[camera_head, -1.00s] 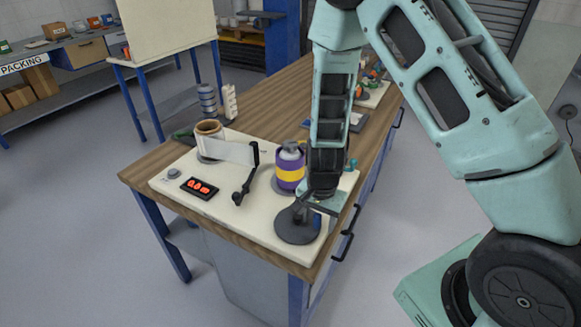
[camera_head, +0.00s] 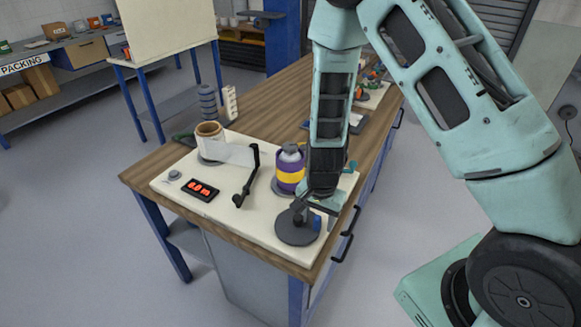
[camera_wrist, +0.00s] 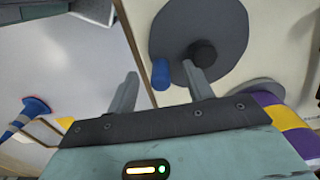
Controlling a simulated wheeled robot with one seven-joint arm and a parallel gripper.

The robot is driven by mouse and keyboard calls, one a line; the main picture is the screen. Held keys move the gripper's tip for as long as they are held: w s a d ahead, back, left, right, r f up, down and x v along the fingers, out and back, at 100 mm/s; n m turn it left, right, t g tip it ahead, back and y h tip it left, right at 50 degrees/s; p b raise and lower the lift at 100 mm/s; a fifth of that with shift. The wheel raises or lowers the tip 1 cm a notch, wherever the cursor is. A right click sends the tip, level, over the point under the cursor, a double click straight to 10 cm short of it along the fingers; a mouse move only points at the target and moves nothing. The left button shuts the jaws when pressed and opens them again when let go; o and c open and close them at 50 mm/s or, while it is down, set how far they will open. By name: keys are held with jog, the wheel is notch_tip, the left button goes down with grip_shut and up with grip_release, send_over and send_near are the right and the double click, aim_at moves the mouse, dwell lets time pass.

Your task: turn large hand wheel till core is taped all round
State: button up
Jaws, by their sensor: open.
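The large hand wheel (camera_head: 290,232) is a dark grey disc with a black hub and an upright blue knob (camera_head: 317,222) near its rim. The wheel also shows in the wrist view (camera_wrist: 228,30). My gripper (camera_wrist: 162,86) is open, its two fingers apart, with the blue knob (camera_wrist: 160,74) showing in the gap between the fingertips; I cannot tell whether they touch it. The brown cardboard core (camera_head: 209,128) stands at the board's back left. A pale strip (camera_head: 232,153) runs from it towards a black arm (camera_head: 253,165). The core's far side is hidden.
A purple and yellow roll (camera_head: 290,176) stands behind the wheel, close to my arm. A red-digit display (camera_head: 200,189) and a grey button (camera_head: 174,175) lie on the cream board (camera_head: 225,208). Black handles (camera_head: 346,243) line the bench's right edge.

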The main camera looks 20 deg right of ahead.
jog(key=shift+w+a+r+p, duration=0.15)
jog(key=shift+r+p, duration=0.15)
jog(key=shift+r, duration=0.25)
jog(key=shift+w+a+r+p, duration=0.15)
jog(key=shift+r+p, duration=0.15)
jog(key=shift+r, duration=0.25)
jog(key=shift+c, duration=0.2)
jog(key=o, duration=0.5)
jog(key=shift+s+r+p, duration=0.15)
jog(key=shift+r+p, duration=0.15)
jog(key=shift+r, duration=0.1)
jog(key=shift+c, duration=0.2)
jog(key=shift+o, duration=0.2)
notch_tip(320, 180, up, 3)
jog(key=p, duration=0.3)
jog(key=shift+s+d+r, duration=0.1)
jog(key=shift+d, duration=0.05)
